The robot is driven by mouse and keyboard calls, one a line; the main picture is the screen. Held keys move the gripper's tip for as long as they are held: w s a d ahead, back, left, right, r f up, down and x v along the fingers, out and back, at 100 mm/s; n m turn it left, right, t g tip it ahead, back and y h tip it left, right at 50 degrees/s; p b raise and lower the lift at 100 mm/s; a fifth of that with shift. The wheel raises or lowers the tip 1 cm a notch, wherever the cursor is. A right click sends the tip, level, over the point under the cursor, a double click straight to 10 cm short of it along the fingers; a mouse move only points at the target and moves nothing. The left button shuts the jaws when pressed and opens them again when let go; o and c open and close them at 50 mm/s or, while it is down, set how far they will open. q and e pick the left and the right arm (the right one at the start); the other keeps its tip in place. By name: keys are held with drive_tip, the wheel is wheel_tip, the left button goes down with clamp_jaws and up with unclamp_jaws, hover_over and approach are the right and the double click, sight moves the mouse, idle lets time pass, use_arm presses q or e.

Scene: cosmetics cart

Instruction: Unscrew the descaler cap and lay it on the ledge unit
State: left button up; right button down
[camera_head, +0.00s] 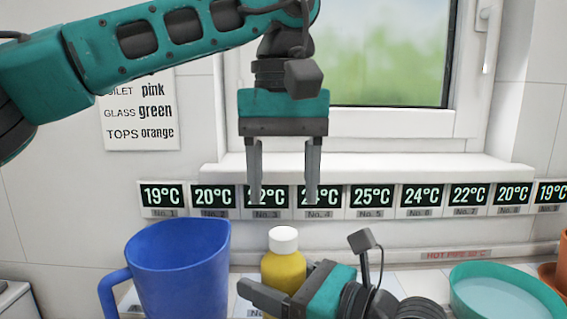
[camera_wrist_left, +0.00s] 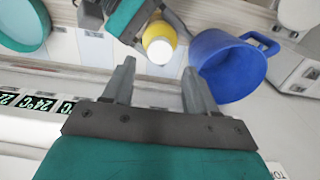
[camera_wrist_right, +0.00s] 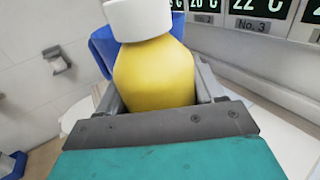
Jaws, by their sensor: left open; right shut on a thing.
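The descaler is a yellow bottle (camera_head: 283,270) with a white cap (camera_head: 284,239), upright beside the blue jug; the cap is on the bottle. My right gripper (camera_head: 272,291) is shut on the yellow bottle body, which also shows between its fingers in the right wrist view (camera_wrist_right: 154,75). My left gripper (camera_head: 284,200) is open and empty, pointing down above the cap. In the left wrist view the cap (camera_wrist_left: 160,51) lies beyond the open fingers (camera_wrist_left: 158,85). A white sill (camera_head: 370,170) runs under the window; I cannot tell whether it is the ledge unit.
A blue jug (camera_head: 180,265) stands left of the bottle. A teal bowl (camera_head: 500,292) is at the right, with an orange pot (camera_head: 552,275) at the edge. A row of temperature displays (camera_head: 372,198) lines the wall behind. A paper sign (camera_head: 140,118) hangs at the left.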

sight(283, 233)
use_arm(q)
wheel_tip(283, 233, down, 6)
idle(0.4)
